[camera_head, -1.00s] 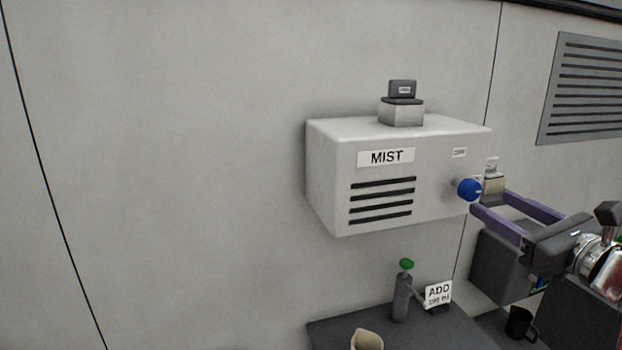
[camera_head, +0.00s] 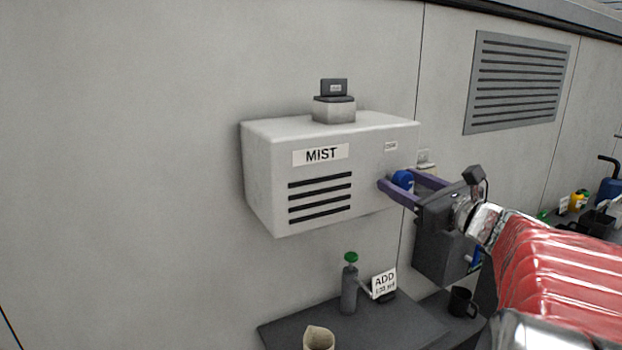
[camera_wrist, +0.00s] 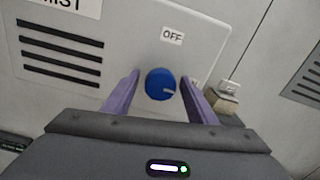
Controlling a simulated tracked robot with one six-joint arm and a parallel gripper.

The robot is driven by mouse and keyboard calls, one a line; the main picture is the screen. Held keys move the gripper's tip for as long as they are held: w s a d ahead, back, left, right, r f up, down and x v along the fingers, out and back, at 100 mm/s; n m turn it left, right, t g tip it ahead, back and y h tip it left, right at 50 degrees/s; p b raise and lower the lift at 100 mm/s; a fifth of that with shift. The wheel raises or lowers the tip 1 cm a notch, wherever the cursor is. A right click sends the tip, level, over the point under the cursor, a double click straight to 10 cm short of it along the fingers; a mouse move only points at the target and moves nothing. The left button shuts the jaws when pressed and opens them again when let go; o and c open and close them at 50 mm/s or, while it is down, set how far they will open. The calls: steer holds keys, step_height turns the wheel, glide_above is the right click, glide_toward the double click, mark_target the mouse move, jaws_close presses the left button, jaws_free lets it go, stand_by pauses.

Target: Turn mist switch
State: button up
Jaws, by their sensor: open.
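The mist unit (camera_head: 263,180) is a white box on the wall with a MIST label and dark slots. Its switch is a round blue knob (camera_head: 403,180) on the right part of the front face; the wrist view shows the knob (camera_wrist: 160,84) with a pale mark pointing right. An OFF label (camera_wrist: 172,36) is above it. My gripper (camera_head: 400,184) is open, its two purple fingers on either side of the knob. In the wrist view, my gripper (camera_wrist: 160,83) has a gap between each finger and the knob. A second label right of the knob is mostly hidden by a finger.
A small box (camera_head: 334,109) stands on top of the unit. Below is a dark shelf (camera_head: 300,322) with a green-topped bottle (camera_head: 349,285), an ADD sign (camera_head: 384,283) and a beige cup (camera_head: 318,338). A black mug (camera_head: 461,302) stands right of it. A vent (camera_head: 515,85) is on the wall.

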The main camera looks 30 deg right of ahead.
steer(key=shift+c, duration=0.2)
steer(key=c, duration=0.9)
steer(key=shift+d, duration=0.25)
steer(key=shift+c, duration=0.6)
steer(key=shift+a, duration=0.2)
